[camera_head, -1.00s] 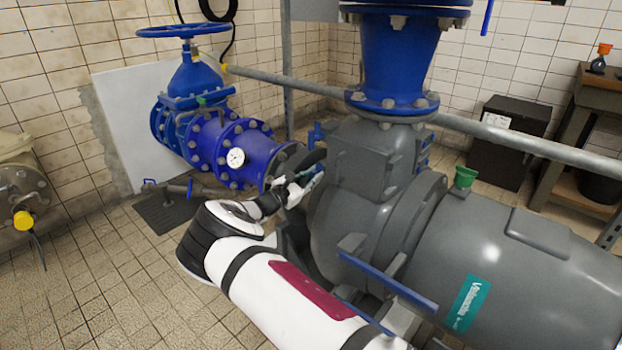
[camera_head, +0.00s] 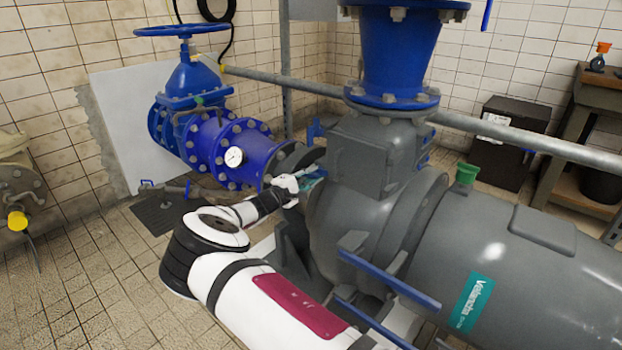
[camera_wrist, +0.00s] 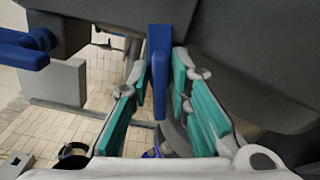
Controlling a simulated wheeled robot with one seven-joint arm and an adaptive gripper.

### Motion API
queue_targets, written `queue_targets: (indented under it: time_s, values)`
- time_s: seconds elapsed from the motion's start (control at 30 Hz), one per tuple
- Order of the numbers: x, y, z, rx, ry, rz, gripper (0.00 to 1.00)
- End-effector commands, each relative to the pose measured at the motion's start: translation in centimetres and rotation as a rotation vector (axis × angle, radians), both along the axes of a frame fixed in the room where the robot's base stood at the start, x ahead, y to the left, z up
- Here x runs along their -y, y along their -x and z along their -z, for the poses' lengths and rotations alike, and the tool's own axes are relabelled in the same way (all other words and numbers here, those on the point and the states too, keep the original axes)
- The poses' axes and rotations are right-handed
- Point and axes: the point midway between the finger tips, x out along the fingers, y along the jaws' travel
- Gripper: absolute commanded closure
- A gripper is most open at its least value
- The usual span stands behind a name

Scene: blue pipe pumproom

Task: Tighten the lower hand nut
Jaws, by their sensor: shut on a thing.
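In the wrist view a flat blue bar (camera_wrist: 158,65), which looks like a wing of a hand nut, stands upright between the teal finger pads of my gripper (camera_wrist: 165,88). My gripper is shut on it. A second blue hand nut (camera_wrist: 25,50) lies apart at the left, beside a grey block. In the head view my gripper (camera_head: 312,176) reaches in at the left side of the grey pump, below a blue hand nut (camera_head: 315,130). The held nut is hidden there. Its thread cannot be seen.
The grey pump body (camera_head: 370,160) stands close to the right of my gripper. The blue pipe flange (camera_head: 285,158) is close to its left. Blue bars (camera_head: 388,280) jut out at the pump's front. Tiled floor (camera_head: 90,270) lies clear at the left.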

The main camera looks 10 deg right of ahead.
Motion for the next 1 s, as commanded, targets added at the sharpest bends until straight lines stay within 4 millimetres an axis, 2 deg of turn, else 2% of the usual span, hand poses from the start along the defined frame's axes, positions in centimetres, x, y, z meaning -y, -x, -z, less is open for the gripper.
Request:
queue_targets:
  time_s: [0.4, 1.0]
  values:
    - [0.06, 0.11, 0.35, 0.181, -0.133, 0.002, 1.0]
    - [0.09, 0.11, 0.32, 0.218, -0.16, 0.003, 1.0]
